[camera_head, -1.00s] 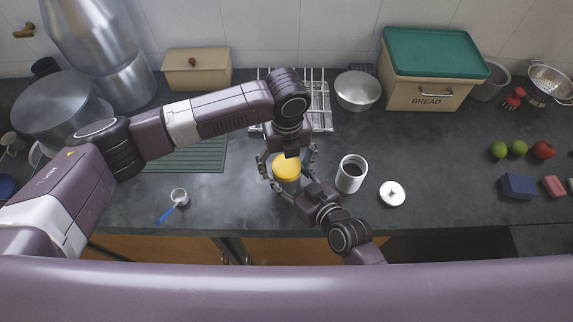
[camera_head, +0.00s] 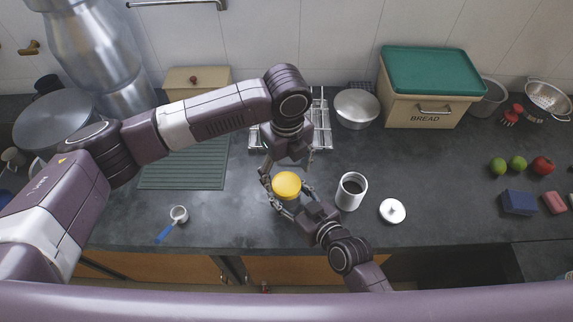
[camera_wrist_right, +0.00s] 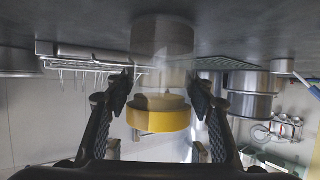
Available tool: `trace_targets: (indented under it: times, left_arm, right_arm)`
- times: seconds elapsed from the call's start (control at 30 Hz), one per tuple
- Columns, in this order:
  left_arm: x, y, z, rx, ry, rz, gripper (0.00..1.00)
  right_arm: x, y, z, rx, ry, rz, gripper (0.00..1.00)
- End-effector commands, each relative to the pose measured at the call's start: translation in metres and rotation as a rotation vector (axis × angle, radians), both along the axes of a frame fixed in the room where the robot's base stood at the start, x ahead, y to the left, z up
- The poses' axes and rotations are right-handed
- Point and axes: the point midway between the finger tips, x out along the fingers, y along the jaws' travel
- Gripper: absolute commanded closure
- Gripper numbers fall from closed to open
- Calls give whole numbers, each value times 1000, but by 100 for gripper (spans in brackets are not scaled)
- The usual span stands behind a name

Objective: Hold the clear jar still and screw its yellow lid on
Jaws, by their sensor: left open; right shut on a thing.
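The yellow lid (camera_head: 286,184) sits on top of the clear jar (camera_wrist_right: 163,77), which stands on the counter. The wrist view is upside down, and there the lid (camera_wrist_right: 159,115) shows below the jar, with brownish contents inside. I cannot tell how tightly the lid is screwed. My right gripper (camera_head: 290,196) is shut on the jar, with a finger on each side of it; its fingers also frame the jar in the wrist view (camera_wrist_right: 160,97). My left gripper (camera_head: 287,168) is open and empty, just above and behind the lid.
A white canister (camera_head: 351,191) with dark contents stands close to the right of the jar. A white lid (camera_head: 392,210) lies beyond it. The counter between scoop and jar is clear.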

Motion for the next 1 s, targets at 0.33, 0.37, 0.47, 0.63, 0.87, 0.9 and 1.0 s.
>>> trace_targets:
  times: [0.33, 0.37, 0.47, 0.63, 0.87, 0.9, 1.0]
  left_arm:
    - [2, 0, 11, -1, 0, 585, 32]
    - [2, 0, 12, -1, 0, 636, 32]
    - [2, 0, 15, -2, 2, 805, 32]
    - [3, 0, 20, -1, 2, 1092, 32]
    - [3, 1, 26, 0, 3, 1466, 32]
    - [3, 1, 27, 0, 3, 1522, 32]
    - [3, 1, 29, 0, 5, 1640, 32]
  right_arm:
    - [0, 0, 0, 1, -1, 0, 100]
    - [0, 0, 0, 1, -1, 0, 100]
    - [0, 0, 0, 1, -1, 0, 100]
    - [0, 0, 0, 1, -1, 0, 100]
    - [0, 0, 0, 1, -1, 0, 100]
    - [0, 0, 0, 1, -1, 0, 100]
    - [0, 0, 0, 1, -1, 0, 100]
